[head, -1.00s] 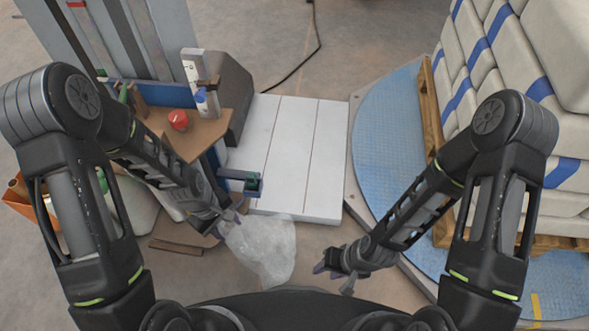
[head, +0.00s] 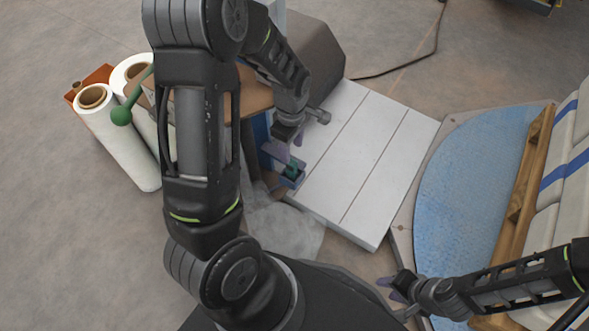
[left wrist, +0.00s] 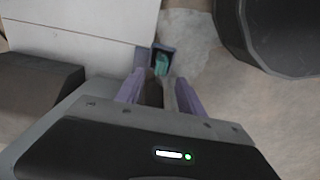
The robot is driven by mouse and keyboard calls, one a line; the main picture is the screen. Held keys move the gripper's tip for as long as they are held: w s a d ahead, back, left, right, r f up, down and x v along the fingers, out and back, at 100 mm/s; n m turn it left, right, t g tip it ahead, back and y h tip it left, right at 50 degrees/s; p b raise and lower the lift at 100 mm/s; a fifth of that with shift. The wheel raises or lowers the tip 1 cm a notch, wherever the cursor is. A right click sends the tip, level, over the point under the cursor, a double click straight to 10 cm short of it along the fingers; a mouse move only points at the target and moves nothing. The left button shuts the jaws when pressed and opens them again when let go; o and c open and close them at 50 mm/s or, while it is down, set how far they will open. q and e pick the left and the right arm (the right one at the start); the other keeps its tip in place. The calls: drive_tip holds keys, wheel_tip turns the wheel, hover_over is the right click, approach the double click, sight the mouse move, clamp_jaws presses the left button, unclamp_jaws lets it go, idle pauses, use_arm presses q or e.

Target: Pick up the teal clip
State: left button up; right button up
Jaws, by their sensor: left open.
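The teal clip (head: 292,168) sits in a small dark blue holder (head: 291,181) at the left edge of the white slatted platform. My left gripper (head: 284,150) is just above the clip, pointing down, with its purple fingers apart and empty. In the left wrist view the clip (left wrist: 161,63) lies in its holder (left wrist: 163,49), beyond the open fingertips and between their lines. I see no contact. My right gripper (head: 392,290) is low at the bottom right, away from the clip. Its jaw gap is unclear.
A crumpled clear plastic sack (head: 288,232) lies below the holder. The white platform (head: 365,150) is bare. A blue turntable (head: 465,170) with a pallet and stacked sacks (head: 568,165) stands right. White rolls (head: 122,140) stand left. My left arm hides part of the wooden bench (head: 255,90).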

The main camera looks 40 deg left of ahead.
sight(292, 162)
use_arm(q)
drive_tip(key=shift+f+b, duration=0.3)
drive_tip(key=shift+f, duration=0.85)
wheel_tip(292, 162, down, 5)
drive_tip(key=shift+s+d+f+b, duration=0.1)
drive_tip(key=shift+f+b, duration=0.05)
drive_tip(key=shift+b, duration=1.05)
clamp_jaws()
